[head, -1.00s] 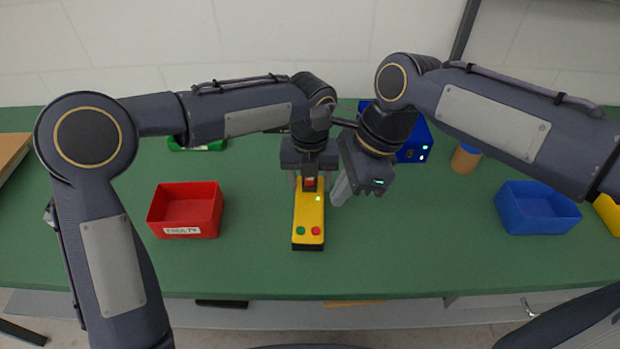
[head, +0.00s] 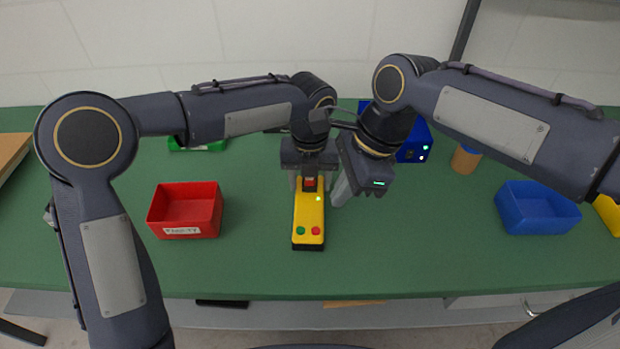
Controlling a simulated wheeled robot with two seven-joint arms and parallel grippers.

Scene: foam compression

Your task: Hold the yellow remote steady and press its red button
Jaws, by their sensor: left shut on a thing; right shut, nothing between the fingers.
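The yellow remote (head: 309,215) lies on the green table in the middle, its long side running toward the front edge. Its red button (head: 316,230) and a green button (head: 300,230) sit side by side at its near end, and a small green light glows farther up. My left gripper (head: 309,186) is shut on the far end of the remote from above. My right gripper (head: 340,194) is shut and empty, just right of the remote's far end and apart from the red button. The exact gap between it and the remote is hard to judge.
A red bin (head: 186,211) with a label stands to the left, and a blue bin (head: 538,208) to the right. A blue box (head: 414,143) with lights and a brown cylinder (head: 465,159) are behind. The table (head: 420,255) is clear around the remote's near end.

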